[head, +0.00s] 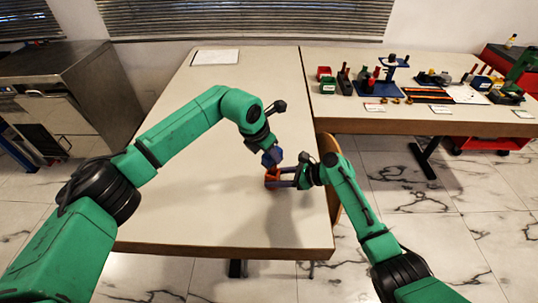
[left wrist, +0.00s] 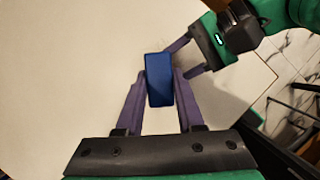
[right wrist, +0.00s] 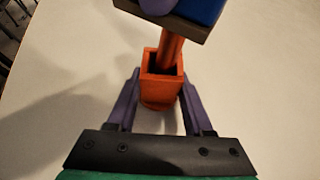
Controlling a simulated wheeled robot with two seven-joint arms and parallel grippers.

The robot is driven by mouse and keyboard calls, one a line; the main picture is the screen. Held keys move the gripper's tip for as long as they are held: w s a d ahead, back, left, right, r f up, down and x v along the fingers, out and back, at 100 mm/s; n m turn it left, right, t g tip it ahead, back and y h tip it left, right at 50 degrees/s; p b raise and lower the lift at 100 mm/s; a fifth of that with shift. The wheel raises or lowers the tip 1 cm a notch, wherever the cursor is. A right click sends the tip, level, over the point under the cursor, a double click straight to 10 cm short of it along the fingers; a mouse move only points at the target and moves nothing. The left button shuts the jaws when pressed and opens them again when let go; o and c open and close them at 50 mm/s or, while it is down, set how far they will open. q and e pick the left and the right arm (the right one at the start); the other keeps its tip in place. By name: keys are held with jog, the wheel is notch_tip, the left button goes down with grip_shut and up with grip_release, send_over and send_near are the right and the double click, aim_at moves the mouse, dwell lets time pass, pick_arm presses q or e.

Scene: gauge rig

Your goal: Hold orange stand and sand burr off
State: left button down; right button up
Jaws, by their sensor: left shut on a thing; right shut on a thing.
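The orange stand (head: 271,178) is upright on the near right part of the table. In the right wrist view it is a square open box (right wrist: 160,91) with an orange rod (right wrist: 171,48) rising from it. My right gripper (head: 282,180) is shut on the stand, with one finger on each side. My left gripper (head: 271,157) is shut on a blue block (left wrist: 159,80) just above the stand. In the right wrist view the block (right wrist: 205,10) has a dark underside and covers the rod's top. Whether they touch is unclear. The burr cannot be made out.
The pale table (head: 200,150) is clear to the left of the stand. A white sheet (head: 215,57) lies at its far end. A second table on the right holds a blue rig (head: 378,87), small bins and parts. A chair back (head: 329,150) is by the right edge.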

pick_arm(q)
jog(key=shift+s+a+f, duration=0.1)
jog(key=shift+f, duration=0.2)
jog(key=shift+w+d+r, duration=0.4)
jog(key=shift+r, duration=0.5)
jog(key=shift+w+d+r, duration=0.35)
jog(key=shift+w+r, duration=0.05)
jog(key=shift+r, duration=0.5)
jog(key=shift+w+d+r, duration=0.4)
jog(key=shift+r, duration=0.5)
pick_arm(e)
jog(key=shift+f, duration=0.2)
jog(key=o, duration=1.1)
jog(key=shift+c, duration=0.2)
jog(key=shift+d, duration=0.1)
jog(key=v, duration=1.1)
jog(key=shift+s+d+r, duration=0.1)
jog(key=shift+d+r, duration=0.05)
jog(key=shift+d, duration=0.2)
pick_arm(q)
jog(key=shift+w, duration=0.1)
